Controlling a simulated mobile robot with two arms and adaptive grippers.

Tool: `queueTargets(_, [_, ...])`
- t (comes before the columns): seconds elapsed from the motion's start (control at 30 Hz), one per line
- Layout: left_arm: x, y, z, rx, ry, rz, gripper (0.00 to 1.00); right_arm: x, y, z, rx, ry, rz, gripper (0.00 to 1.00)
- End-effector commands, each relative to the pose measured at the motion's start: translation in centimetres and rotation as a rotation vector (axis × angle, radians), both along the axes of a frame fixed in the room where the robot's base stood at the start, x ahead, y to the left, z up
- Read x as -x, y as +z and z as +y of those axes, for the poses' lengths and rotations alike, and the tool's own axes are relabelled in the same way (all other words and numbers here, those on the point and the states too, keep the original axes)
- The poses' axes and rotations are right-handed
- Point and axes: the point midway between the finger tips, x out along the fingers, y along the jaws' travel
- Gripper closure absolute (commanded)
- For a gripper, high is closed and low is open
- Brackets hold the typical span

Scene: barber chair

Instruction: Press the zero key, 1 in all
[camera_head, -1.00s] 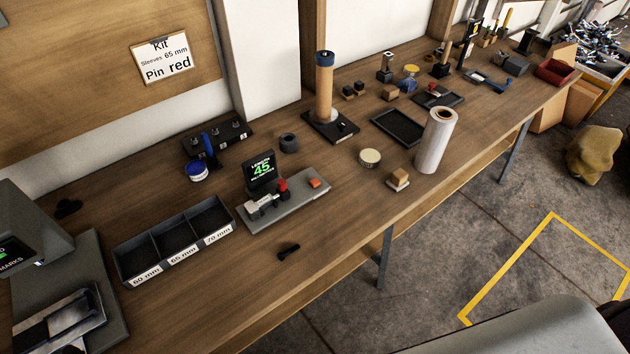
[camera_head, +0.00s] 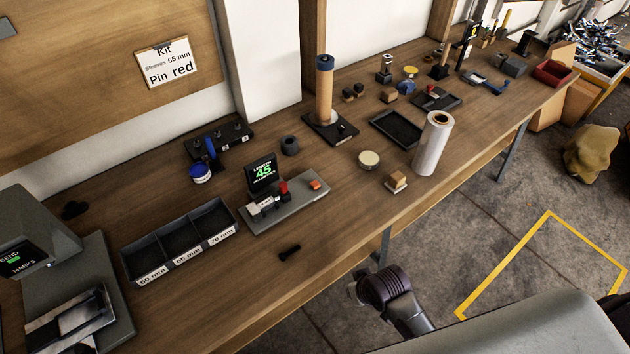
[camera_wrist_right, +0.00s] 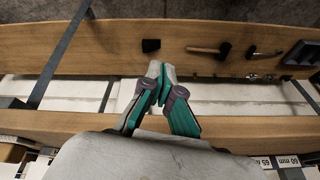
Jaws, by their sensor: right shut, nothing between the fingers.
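The length gauge (camera_head: 285,205) is a grey plate on the workbench with a dark display (camera_head: 263,172) reading a green 45. An orange key (camera_head: 315,184) sits at its right end, and a red knob (camera_head: 283,188) stands near its middle. I cannot read a label on the orange key. My right arm (camera_head: 388,290) shows at the bottom of the head view, beyond the bench's front edge and well apart from the gauge. In the right wrist view my right gripper (camera_wrist_right: 160,72) is shut and empty, with green-sided fingers. My left gripper is out of view.
A bin tray (camera_head: 150,280) with three labelled compartments is left of the gauge. A small black part (camera_head: 289,252) lies in front of it. A round tin (camera_head: 369,160), a wooden block (camera_head: 397,181) and a white roll (camera_head: 433,145) stand to its right.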

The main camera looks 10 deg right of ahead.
Motion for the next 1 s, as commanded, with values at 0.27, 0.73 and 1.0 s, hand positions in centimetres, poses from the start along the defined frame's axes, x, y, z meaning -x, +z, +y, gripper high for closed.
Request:
queueTargets(0.27, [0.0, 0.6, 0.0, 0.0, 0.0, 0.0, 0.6, -6.3, 6.8, 1.9, -0.094, -0.024, -0.085, 1.0])
queueTargets(0.73, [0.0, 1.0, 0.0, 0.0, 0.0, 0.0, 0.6, -25.0, 14.5, 2.7, -0.356, -0.22, -0.227, 1.0])
queueTargets(1.0, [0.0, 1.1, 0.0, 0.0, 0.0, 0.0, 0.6, -30.3, 18.4, 1.7, -0.441, -0.306, -0.264, 1.0])
